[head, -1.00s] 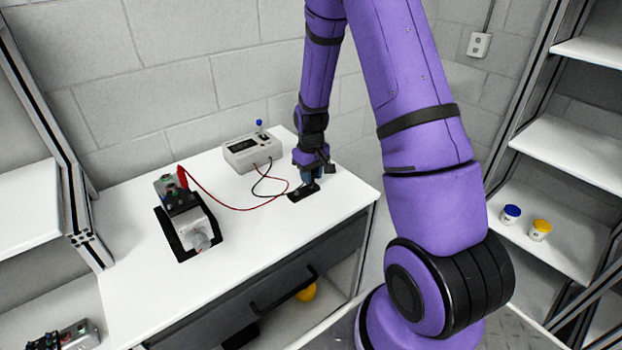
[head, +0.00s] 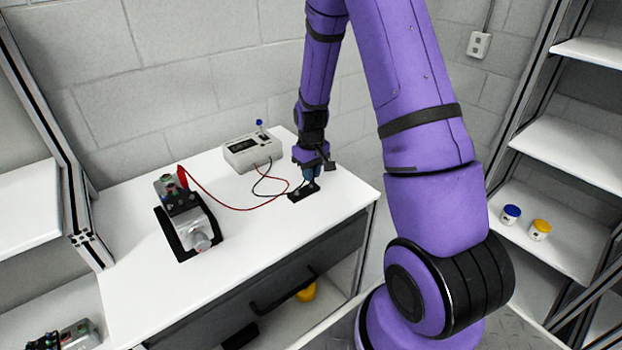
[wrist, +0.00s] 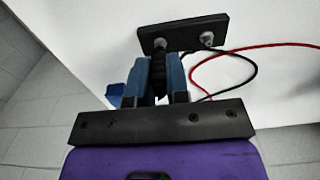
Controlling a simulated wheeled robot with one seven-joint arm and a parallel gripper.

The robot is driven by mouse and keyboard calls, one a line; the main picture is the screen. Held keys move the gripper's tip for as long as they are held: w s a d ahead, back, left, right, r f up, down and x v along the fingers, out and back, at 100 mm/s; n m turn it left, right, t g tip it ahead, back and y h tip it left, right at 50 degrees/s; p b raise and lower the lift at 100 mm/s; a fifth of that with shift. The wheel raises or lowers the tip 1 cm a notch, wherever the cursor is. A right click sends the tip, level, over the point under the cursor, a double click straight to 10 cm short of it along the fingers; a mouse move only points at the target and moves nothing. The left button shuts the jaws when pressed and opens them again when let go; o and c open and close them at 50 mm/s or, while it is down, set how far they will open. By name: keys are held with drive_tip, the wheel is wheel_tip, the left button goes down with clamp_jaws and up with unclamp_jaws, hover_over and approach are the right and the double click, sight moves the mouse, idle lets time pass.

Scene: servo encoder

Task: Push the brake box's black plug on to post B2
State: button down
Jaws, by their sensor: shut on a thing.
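My gripper (wrist: 160,85) is shut on the black plug (wrist: 157,72), a ribbed black piece between the blue fingers. It is above the back right of the white bench in the head view (head: 311,174). A small black block (wrist: 182,32) with two metal posts lies just beyond the plug; I cannot tell whether the plug is clear of the left post. The brake box (head: 252,151) is grey, with red and black leads. The motor (head: 190,228) sits at left with a terminal block (head: 170,187), where the red plug (head: 183,177) stands. The label B2 is not readable.
The red lead (head: 225,206) runs across the bench between box and motor; the black lead (wrist: 232,80) curves to my gripper. Another unit (head: 75,336) lies at lower left. Blue-lidded (head: 510,214) and yellow-lidded (head: 540,229) jars stand on the right shelf. The front of the bench is clear.

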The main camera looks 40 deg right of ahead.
drive_tip(key=shift+r, duration=2.15)
